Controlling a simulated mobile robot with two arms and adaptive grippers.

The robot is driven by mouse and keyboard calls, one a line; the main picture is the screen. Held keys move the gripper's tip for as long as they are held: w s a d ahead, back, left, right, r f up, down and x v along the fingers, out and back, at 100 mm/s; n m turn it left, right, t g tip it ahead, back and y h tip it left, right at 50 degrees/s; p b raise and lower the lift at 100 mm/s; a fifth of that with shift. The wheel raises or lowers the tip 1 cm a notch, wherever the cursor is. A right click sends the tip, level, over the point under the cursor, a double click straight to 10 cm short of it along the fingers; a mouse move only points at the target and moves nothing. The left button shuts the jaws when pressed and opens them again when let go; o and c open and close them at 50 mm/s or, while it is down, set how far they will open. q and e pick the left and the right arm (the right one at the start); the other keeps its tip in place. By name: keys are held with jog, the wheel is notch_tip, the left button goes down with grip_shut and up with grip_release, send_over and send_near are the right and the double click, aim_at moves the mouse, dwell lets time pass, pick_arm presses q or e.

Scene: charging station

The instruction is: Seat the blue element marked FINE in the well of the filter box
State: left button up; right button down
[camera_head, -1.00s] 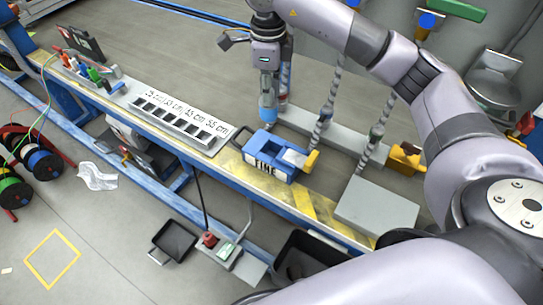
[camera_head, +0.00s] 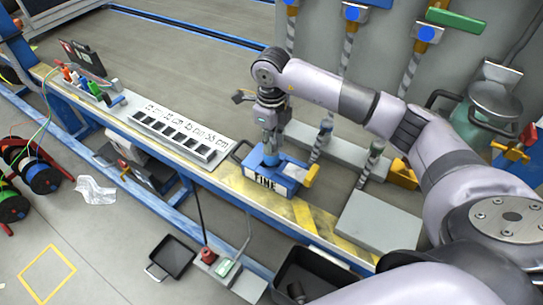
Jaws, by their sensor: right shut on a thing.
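The blue filter box (camera_head: 289,176) stands on the yellow-and-black striped part of the bench, with a white FINE label (camera_head: 265,186) on its front and a yellow piece (camera_head: 310,174) at its right end. My right gripper (camera_head: 271,146) points down over the left part of the box. It is shut on the small blue element (camera_head: 271,158), whose lower end is at the box's top. I cannot tell how deep it sits in the well, and any marking on it is too small to read. My left gripper is out of view.
A white slotted length gauge (camera_head: 180,134) lies left of the box. A grey block (camera_head: 378,222) stands to the right, near striped hoses and a yellow fitting (camera_head: 402,174). Black bins (camera_head: 172,254) sit below the bench front. Bare striped bench (camera_head: 322,216) lies between box and block.

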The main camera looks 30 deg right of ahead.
aim_at(272, 155)
notch_tip(272, 155, down, 6)
jog(key=shift+r+b, duration=0.15)
jog(key=shift+b, duration=0.2)
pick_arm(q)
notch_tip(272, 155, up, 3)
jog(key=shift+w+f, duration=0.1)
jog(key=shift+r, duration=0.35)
pick_arm(e)
jog(key=c, duration=1.4)
grip_release()
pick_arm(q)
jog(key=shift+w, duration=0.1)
pick_arm(e)
notch_tip(272, 155, up, 12)
jog(key=shift+r+p, duration=0.1)
jog(key=shift+p, duration=0.75)
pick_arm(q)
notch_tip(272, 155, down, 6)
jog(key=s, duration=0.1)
